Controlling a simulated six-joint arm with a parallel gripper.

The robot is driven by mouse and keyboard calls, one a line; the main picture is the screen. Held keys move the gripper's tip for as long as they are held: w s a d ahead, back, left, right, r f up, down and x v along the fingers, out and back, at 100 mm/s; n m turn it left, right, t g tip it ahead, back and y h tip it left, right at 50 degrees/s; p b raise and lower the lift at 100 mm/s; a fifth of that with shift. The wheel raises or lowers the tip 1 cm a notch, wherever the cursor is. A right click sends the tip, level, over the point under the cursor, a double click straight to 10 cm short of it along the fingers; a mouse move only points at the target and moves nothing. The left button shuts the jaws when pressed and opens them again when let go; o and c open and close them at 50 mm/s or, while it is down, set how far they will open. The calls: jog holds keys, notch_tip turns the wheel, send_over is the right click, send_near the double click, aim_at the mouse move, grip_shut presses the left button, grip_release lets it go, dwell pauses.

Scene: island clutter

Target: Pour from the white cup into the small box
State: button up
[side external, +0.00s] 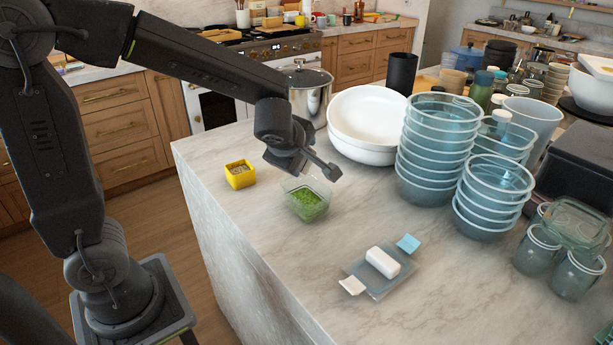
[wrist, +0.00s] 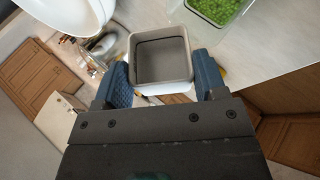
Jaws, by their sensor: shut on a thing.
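In the wrist view, my gripper (wrist: 161,66) is shut on a square, white-rimmed cup (wrist: 162,88), with a blue pad on either side. Its inside looks plain grey, and I cannot make out any contents. In the side view, my gripper (side external: 307,164) is above the island, just over a clear box (side external: 318,214) of green bits. The held cup cannot be made out there. The clear box also shows at the upper right of the wrist view (wrist: 226,22). A small yellow box (side external: 240,181) with brownish contents stands on the counter to the left.
A grey tray (side external: 366,285) with a white block and a blue piece lies in front. White bowls (side external: 365,150), stacked blue-grey bowls (side external: 425,190) and glass jars (side external: 573,277) crowd the back and right. A steel pot (side external: 309,95) stands behind. The counter's left front is bare.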

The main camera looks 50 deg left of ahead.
jog(key=shift+s+a+f+n+h, duration=0.1)
jog(key=shift+a+n+h, duration=0.1)
jog(key=shift+a+h, duration=0.2)
jog(key=shift+s+a+f+n+h, duration=0.1)
jog(key=shift+a+n+h, duration=0.15)
jog(key=shift+h, duration=0.25)
jog(key=shift+w+a, duration=0.1)
jog(key=shift+a, duration=0.1)
jog(key=shift+f+h, duration=0.1)
jog(key=shift+h, duration=0.4)
jog(key=shift+a+n, duration=0.2)
jog(key=shift+n, duration=0.05)
